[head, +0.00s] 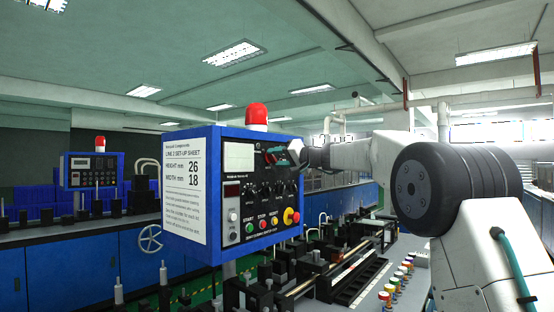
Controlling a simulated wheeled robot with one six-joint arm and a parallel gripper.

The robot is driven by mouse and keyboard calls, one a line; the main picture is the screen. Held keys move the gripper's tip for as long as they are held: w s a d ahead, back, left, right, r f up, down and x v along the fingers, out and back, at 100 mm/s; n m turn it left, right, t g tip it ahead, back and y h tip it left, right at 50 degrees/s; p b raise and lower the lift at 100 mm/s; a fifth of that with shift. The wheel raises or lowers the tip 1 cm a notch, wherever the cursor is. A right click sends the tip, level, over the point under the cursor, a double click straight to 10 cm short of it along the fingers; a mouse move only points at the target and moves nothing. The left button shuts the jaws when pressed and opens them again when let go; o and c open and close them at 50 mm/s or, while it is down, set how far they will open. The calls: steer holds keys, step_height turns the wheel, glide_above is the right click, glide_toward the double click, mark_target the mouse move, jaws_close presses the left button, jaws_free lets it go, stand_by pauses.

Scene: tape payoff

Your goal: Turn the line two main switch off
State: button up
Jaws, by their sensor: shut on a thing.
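A blue control box (214,135) stands in the middle of the head view, with a side sheet (186,190) headed line 2 set-up sheet. My gripper (278,156) reaches in from the right to the upper right of the box's front panel. It is shut on the main switch there, which it mostly covers; a little red and teal shows at the jaws. The switch's exact angle is hidden. Below it are a row of black knobs (265,190), a green start button (249,228), a red stop button (262,224) and a red-and-yellow button (290,215).
A red beacon (256,114) tops the box. Machine parts and rails (350,280) lie below and right, beside several coloured spools (397,283). A second blue control box (90,170) stands at the far left, behind a handwheel (149,238).

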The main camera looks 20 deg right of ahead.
steer(key=shift+f, duration=0.1)
steer(key=o, duration=1)
steer(key=v, duration=0.8)
